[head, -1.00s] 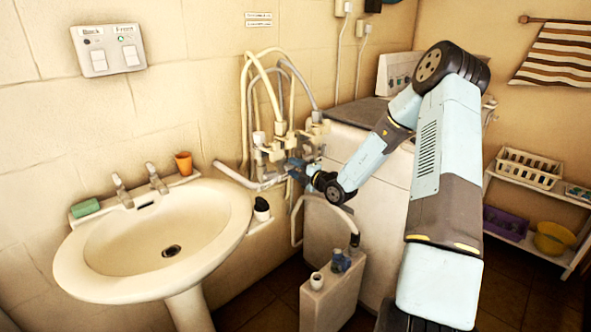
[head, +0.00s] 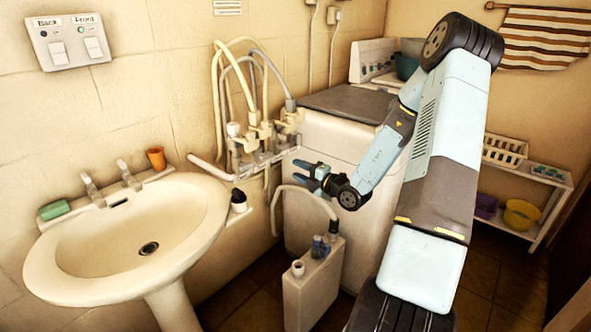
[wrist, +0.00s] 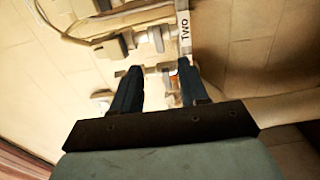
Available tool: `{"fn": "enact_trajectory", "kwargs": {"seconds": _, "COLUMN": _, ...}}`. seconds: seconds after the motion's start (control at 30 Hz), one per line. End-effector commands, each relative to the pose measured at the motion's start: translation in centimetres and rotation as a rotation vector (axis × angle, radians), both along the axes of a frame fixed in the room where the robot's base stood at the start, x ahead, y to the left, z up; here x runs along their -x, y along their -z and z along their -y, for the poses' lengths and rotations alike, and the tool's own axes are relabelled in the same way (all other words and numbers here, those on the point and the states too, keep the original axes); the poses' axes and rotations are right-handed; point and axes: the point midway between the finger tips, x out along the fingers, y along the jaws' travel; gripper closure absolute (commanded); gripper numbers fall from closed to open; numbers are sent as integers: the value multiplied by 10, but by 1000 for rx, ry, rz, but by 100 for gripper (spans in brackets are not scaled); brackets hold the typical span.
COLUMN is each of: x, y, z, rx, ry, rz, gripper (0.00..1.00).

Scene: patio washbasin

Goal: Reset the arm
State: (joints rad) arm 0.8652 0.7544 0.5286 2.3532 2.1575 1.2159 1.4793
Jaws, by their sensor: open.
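My gripper (head: 304,174) is open and empty in the head view, in front of the white washing machine (head: 325,140) and to the right of the pipe valves (head: 262,140). My arm is bent, its elbow high at the upper right. In the wrist view my gripper (wrist: 155,85) shows two dark blue fingers spread apart with nothing held between them. Beyond them are the pipework (wrist: 150,38) and a white label reading "Two" (wrist: 185,24).
A washbasin (head: 75,262) stands at the left, with a green soap (head: 54,210) and an orange cup (head: 156,159) on its rim. A pale tank (head: 314,290) stands on the floor below my gripper. A shelf (head: 535,177) is at the right.

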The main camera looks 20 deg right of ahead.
Motion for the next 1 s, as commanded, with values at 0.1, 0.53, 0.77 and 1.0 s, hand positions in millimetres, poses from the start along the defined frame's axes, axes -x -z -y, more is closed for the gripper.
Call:
{"fn": "enact_trajectory", "kwargs": {"seconds": 0.1, "x": 0, "y": 0, "z": 0, "rx": 0, "ry": 0, "rz": 0, "gripper": 56}}
{"fn": "enact_trajectory", "kwargs": {"seconds": 0.53, "x": 2, "y": -6, "z": -6, "rx": 36, "ry": -27, "rz": 19, "gripper": 56}}
{"fn": "enact_trajectory", "kwargs": {"seconds": 0.77, "x": 23, "y": -41, "z": -54, "rx": 307, "ry": -241, "rz": 164, "gripper": 56}}
{"fn": "enact_trajectory", "kwargs": {"seconds": 1.0, "x": 65, "y": -77, "z": -107, "rx": 666, "ry": -530, "rz": 396, "gripper": 56}}
